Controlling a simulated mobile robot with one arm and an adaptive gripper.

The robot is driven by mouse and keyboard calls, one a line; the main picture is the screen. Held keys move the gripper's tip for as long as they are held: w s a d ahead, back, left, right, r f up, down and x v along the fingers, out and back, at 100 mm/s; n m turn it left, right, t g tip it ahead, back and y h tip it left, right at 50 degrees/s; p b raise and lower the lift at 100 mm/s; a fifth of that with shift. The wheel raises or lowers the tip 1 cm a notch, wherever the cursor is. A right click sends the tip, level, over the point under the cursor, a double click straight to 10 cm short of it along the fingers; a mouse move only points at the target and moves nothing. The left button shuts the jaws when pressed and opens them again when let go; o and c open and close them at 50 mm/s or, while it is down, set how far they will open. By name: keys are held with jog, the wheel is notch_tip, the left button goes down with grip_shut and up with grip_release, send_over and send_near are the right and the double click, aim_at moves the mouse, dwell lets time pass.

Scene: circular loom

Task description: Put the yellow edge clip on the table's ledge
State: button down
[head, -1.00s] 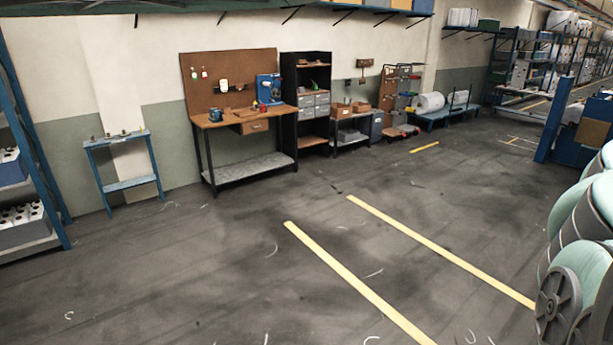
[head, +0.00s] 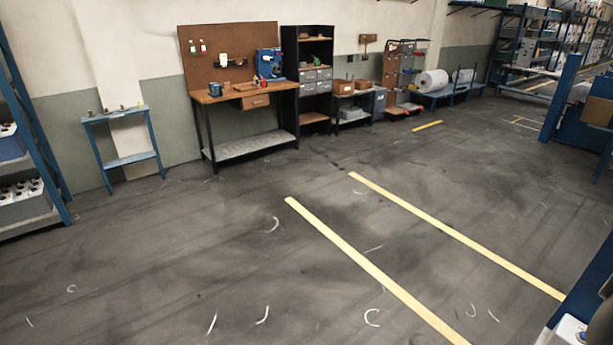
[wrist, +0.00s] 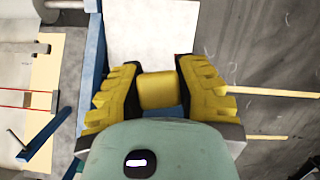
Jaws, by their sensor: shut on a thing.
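In the wrist view my gripper (wrist: 157,88) has thick yellow ribbed fingers closed on a small yellow block, the yellow edge clip (wrist: 158,90). The clip sits between the fingertips, with part of it hidden by the fingers. My gripper does not show clearly in the head view. Against the far wall in the head view stands a wood-topped workbench (head: 225,97) with a lower shelf. A narrow blue table (head: 115,114) with small items on top stands left of it. I cannot tell which one has the ledge.
Open grey floor (head: 200,250) with yellow lines (head: 370,270) lies before the wall furniture. A blue rack (head: 25,110) stands at the left edge. A black shelf unit (head: 308,75) stands right of the workbench. A blue beam (head: 590,280) fills the lower right corner.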

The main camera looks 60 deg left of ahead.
jog(key=s+d+f+n+b, duration=0.1)
jog(key=s+d+f+b, duration=0.1)
jog(key=f, duration=0.5)
jog(key=s+d+f+n+g+h+b, duration=0.1)
jog(key=s+d+f+n+b, duration=0.1)
jog(key=f, duration=0.5)
jog(key=shift+s+d+n+h+b, duration=0.15)
jog(key=shift+d+n+h+b, duration=0.25)
jog(key=shift+b, duration=0.5)
jog(key=shift+s+d+f, duration=0.2)
jog(key=shift+d+f, duration=0.05)
jog(key=shift+f, duration=0.15)
jog(key=shift+f, duration=0.1)
